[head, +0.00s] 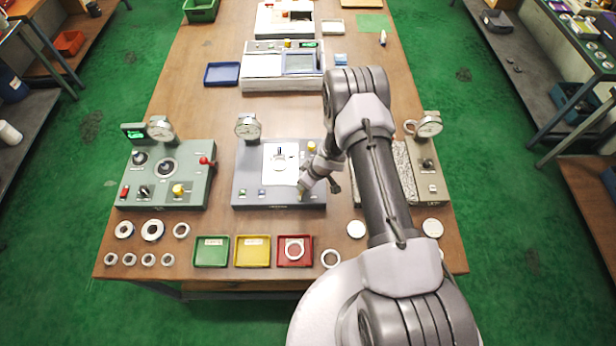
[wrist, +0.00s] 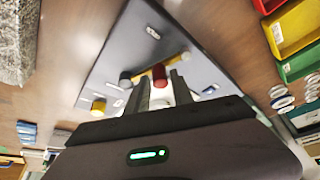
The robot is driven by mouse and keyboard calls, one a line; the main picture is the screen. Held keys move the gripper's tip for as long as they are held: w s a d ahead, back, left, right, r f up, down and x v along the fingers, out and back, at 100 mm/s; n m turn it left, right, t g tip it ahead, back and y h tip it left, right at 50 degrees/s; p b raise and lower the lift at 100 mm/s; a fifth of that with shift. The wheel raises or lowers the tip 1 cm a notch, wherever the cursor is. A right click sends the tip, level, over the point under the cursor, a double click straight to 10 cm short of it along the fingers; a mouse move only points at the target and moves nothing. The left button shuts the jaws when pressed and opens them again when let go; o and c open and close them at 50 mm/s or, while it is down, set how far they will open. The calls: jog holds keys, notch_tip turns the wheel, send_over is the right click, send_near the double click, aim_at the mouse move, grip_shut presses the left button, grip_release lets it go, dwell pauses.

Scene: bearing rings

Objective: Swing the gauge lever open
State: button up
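The middle grey gauge station (head: 240,190) stands on the bench with a round dial gauge (head: 247,126) at its back. My gripper (head: 303,186) is low over its front right part. In the wrist view a yellow bar (wrist: 138,76) with a grey rounded end lies across the grey top, with a red cylindrical knob (wrist: 159,76) by it. This looks like the lever. My gripper's two fingers (wrist: 161,88) are apart, one on each side of the red knob. I cannot tell whether they touch it. My arm hides this part in the head view.
A yellow knob (head: 311,147) stands at the station's back right. A green-grey station (head: 140,190) is to the left, and another station with a dial (head: 429,125) to the right. Green, yellow and red trays (head: 211,264) and several rings line the front edge.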

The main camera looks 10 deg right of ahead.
jog(key=p+v, duration=0.2)
jog(key=v, duration=1.5)
jog(key=shift+p, duration=0.4)
